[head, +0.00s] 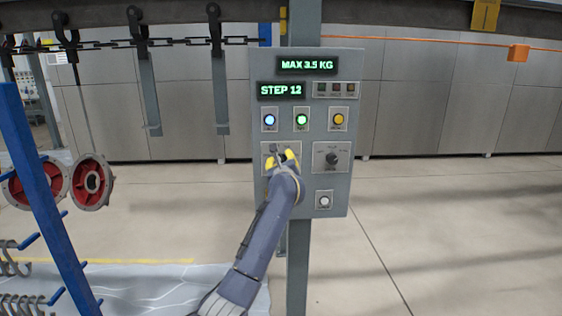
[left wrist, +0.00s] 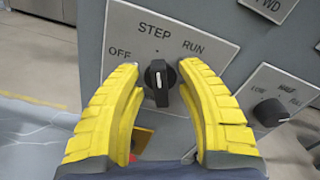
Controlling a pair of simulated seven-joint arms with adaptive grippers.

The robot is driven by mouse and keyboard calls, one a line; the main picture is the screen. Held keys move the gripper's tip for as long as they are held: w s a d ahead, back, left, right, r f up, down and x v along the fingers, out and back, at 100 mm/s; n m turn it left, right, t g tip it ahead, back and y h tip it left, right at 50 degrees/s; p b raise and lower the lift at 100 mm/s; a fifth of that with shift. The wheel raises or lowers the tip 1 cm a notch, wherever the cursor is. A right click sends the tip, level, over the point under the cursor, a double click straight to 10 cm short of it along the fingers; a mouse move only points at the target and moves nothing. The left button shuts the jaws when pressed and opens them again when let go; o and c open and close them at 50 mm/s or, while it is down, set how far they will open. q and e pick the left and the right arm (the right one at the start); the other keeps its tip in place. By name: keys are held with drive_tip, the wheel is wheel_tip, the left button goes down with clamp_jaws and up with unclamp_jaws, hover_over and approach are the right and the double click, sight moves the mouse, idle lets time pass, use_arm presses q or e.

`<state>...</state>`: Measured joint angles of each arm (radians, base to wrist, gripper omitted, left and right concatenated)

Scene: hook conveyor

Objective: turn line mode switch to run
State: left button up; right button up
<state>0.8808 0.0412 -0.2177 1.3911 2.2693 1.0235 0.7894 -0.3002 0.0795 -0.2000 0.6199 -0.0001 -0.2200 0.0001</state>
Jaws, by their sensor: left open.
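The line mode switch is a black knob (left wrist: 158,82) on a light plate marked OFF, STEP and RUN in the left wrist view. Its handle stands about upright, in line with STEP. My left gripper (left wrist: 159,68) has its yellow fingers open, one on each side of the knob, with gaps visible between fingers and knob. In the head view the left gripper (head: 281,158) is at the panel's left switch plate and covers much of it. My right gripper is not in view.
The grey control panel (head: 343,205) stands on a post. It carries a STEP 12 display (head: 281,90), lit buttons and a second knob (head: 331,160) to the right. Hooks hang from a chain at upper left. A blue rack (head: 42,185) with red-centred discs stands at left.

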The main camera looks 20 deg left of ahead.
use_arm(q)
drive_tip(key=shift+o, duration=0.3)
clamp_jaws()
idle(0.4)
drive_tip(key=m, duration=0.4)
drive_tip(key=shift+w+r+m, duration=0.1)
drive_tip(key=shift+m, duration=0.3)
drive_tip(key=m, duration=0.4)
drive_tip(key=shift+d+m, duration=0.15)
drive_tip(key=shift+m, duration=0.25)
drive_tip(key=shift+c, duration=0.3)
unclamp_jaws()
